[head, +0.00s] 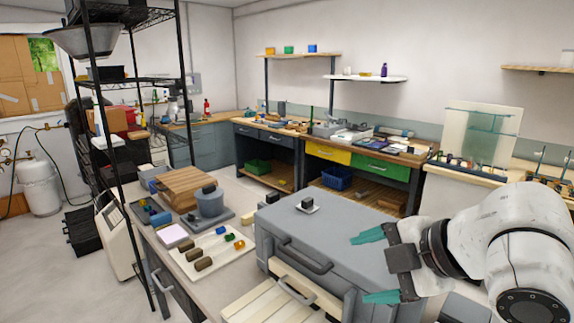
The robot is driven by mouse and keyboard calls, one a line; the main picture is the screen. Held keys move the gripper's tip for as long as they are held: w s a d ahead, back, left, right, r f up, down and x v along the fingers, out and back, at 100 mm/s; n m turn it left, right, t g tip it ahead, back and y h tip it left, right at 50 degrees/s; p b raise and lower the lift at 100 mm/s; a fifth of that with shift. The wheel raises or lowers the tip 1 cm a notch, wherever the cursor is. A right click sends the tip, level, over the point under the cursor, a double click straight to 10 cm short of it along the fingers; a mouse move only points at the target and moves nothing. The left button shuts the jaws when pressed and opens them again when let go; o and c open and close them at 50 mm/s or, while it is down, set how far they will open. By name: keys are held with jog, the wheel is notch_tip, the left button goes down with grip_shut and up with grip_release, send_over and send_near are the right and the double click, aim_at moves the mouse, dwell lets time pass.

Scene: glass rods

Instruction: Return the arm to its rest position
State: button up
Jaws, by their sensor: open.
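My gripper (374,266) is at the right of the head view, with its two teal fingers spread apart and nothing between them. It points left, in front of and over the right part of a large grey box (300,222) with a front handle. The white arm behind it fills the lower right corner. I cannot tell the exact gap between the fingers and the box.
A cream tray (236,262) with several small rods lies left of the box. A wooden block stack (183,186) and a grey round device (209,203) stand behind it. A black shelf rack (98,130) rises at the left. Workbenches line the back wall.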

jog(key=s+d+f+m+h+p, duration=0.1)
jog(key=s+d+f+m+p, duration=0.1)
jog(key=s+f+m, duration=0.5)
jog(key=s+d+f+m+h+p, duration=0.1)
jog(key=s+d+f+m+p, duration=0.15)
jog(key=f+m, duration=0.8)
jog(key=s+d+f+m+g+h, duration=0.1)
jog(key=s+f, duration=0.2)
jog(key=s, duration=0.1)
jog(key=s+d+f+m+g+h, duration=0.1)
jog(key=s+d+f, duration=0.1)
jog(key=s+f, duration=0.1)
jog(key=s+d+f+m+g+h+p, duration=0.1)
jog(key=s+f, duration=0.2)
jog(key=s, duration=0.2)
jog(key=shift+s+d+f+g, duration=0.35)
jog(key=shift+s+f+g, duration=0.05)
jog(key=s+d+f+m+g+h, duration=0.2)
jog(key=s+d, duration=0.3)
jog(key=s, duration=0.4)
jog(key=shift+d+f+p, duration=0.15)
jog(key=shift+f+p, duration=0.2)
jog(key=shift+p, duration=0.05)
